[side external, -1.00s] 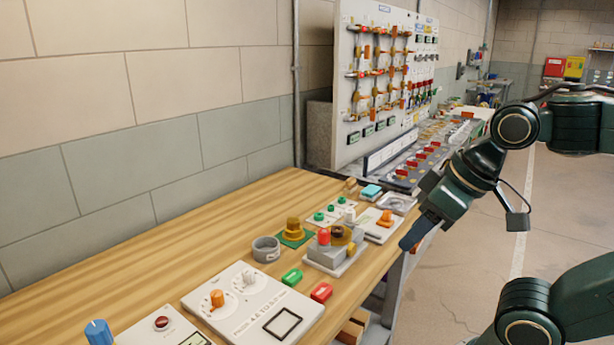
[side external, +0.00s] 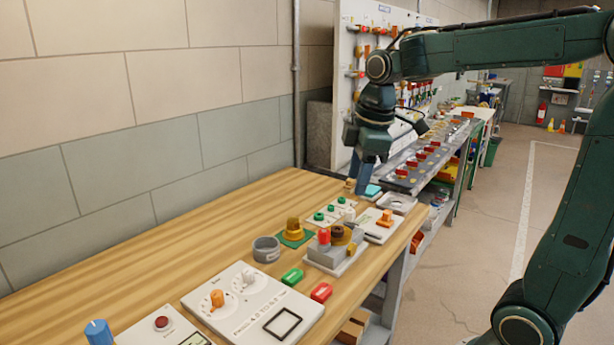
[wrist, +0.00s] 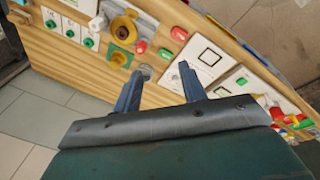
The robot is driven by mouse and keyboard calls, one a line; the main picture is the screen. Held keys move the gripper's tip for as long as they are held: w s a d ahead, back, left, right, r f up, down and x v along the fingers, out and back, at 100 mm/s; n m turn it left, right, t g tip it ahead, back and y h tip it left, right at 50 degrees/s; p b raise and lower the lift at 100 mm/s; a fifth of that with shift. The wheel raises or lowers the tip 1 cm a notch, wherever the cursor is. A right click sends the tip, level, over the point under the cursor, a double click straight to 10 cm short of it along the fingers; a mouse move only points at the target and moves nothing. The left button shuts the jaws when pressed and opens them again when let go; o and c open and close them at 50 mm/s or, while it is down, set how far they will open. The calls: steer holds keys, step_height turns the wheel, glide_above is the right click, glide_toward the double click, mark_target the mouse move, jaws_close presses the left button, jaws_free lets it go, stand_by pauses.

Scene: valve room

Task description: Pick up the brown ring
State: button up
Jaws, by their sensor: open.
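The brown ring (side external: 340,235) sits on a grey block on the workbench, beside a red knob. In the wrist view, a round brown-yellow piece (wrist: 124,29) on the grey block at the upper left appears to be this ring. My gripper (side external: 362,190) is above the far part of the bench, behind and a little right of the ring in the side view. In the wrist view my gripper (wrist: 161,70) shows two blue fingers spread apart with nothing held. The ring is outside the fingers, to their upper left.
An amber knob on a green base (side external: 294,231) and a grey ring (side external: 266,249) stand near the block. Green (side external: 292,277) and red (side external: 321,292) pieces lie in front. A white panel with knobs (side external: 253,303) is nearer. The bench's left side is clear.

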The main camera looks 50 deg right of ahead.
steer(key=w+d+f+n+g, duration=0.2)
steer(key=w+d+f+n, duration=0.4)
steer(key=w+d, duration=0.4)
steer(key=shift+n, duration=0.3)
steer(key=shift+a, duration=0.1)
glide_above(337, 231)
steer(key=shift+w+d+f, duration=0.1)
steer(key=shift+d+f, duration=0.05)
steer(key=shift+f, duration=2)
steer(key=shift+w+d+f, duration=0.1)
steer(key=shift+d+f, duration=0.05)
steer(key=shift+f, duration=2)
steer(key=shift+f, duration=0.1)
steer(key=shift+f, duration=2.45)
steer(key=shift+c, duration=0.2)
steer(key=c, duration=0.7)
